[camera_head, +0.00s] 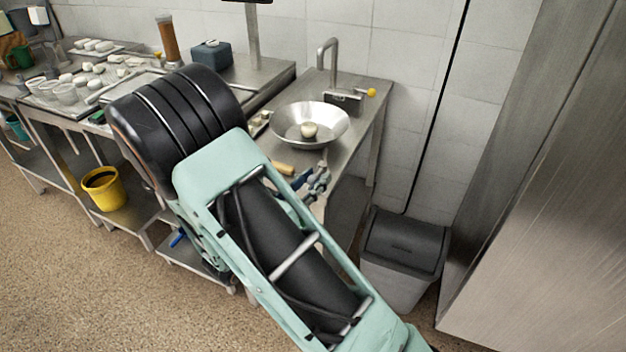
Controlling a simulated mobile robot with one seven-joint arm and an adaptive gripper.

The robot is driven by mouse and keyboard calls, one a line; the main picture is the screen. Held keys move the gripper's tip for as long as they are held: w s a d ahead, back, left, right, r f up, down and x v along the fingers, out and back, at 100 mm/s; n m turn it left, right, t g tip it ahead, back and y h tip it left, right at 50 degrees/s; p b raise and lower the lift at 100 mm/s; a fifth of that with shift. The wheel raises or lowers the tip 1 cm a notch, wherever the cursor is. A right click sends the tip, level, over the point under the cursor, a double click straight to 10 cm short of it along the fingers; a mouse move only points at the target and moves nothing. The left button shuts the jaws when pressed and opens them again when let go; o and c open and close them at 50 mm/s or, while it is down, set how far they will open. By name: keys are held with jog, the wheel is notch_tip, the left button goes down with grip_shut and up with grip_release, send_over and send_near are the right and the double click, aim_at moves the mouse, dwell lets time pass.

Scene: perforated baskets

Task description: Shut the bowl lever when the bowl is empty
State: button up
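A wide metal bowl (283,123) stands on the steel counter below a curved spout. A pale round object (309,130) lies in it, so the bowl is not empty. Behind the bowl, to its right, is a small metal box (343,102) with a yellow knob (371,92) sticking out to the right, seemingly the lever. My gripper (318,180) seems to show only in part, as small grey metal pieces beyond my arm, in front of and below the bowl. Its fingers are too small and too hidden to read.
A tan cylindrical piece (283,168) lies on the counter's front edge. A curved metal spout (328,60) rises behind the bowl. A grey lidded bin (404,245) stands below right, beside a tall steel cabinet (545,200). A cluttered counter (258,75) and yellow bucket (104,188) are left.

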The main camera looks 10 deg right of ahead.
grip_shut()
